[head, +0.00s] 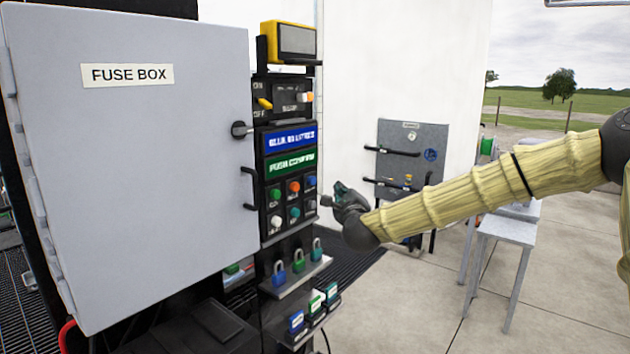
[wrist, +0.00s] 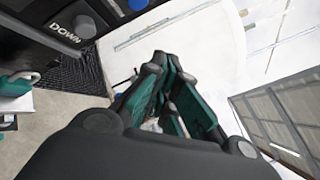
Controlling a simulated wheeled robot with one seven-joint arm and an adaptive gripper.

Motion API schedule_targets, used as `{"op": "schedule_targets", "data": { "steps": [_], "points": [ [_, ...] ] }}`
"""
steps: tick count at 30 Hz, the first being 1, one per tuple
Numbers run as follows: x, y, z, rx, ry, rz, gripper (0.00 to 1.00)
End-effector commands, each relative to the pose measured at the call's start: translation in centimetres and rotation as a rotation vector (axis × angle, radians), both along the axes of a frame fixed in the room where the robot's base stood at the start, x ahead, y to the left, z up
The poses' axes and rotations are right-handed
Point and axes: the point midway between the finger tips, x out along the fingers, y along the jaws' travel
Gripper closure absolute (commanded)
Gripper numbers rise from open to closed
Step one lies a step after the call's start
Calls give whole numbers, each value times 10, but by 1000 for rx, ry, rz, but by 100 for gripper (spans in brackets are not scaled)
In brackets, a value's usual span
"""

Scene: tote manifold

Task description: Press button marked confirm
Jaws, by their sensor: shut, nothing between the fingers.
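A black button panel (head: 285,219) stands beside the fuse box, with several coloured buttons in two rows. The top row has a green button (head: 275,194), an orange button (head: 294,187) and a blue one (head: 311,181). White, teal and grey buttons sit below. The button labels are too small to read, so I cannot tell which is marked confirm. A green display (head: 291,164) above seems to read "PUSH CONFIRM". My gripper (head: 328,201) is shut and empty, just right of the panel's lower row. In the wrist view my gripper (wrist: 172,75) points past the panel edge, where "DOWN" is legible.
The grey fuse box door (head: 140,160) stands left of the panel. A shelf with padlocks (head: 298,262) juts out below the buttons. A grey wall board (head: 412,155) with handles and a metal table (head: 505,230) are behind.

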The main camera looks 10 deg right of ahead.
Motion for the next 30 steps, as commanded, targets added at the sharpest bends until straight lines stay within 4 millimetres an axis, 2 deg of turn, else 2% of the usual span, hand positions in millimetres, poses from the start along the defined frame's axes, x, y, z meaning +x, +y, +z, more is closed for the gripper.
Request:
{"op": "schedule_targets", "data": {
  "steps": [9, 15, 30],
  "points": [
    [29, 22, -2, -1, -1, 0, 100],
    [40, 31, -1, -1, -1, 1, 100],
    [45, 35, 0, 0, 0, 0, 100]
  ]
}}
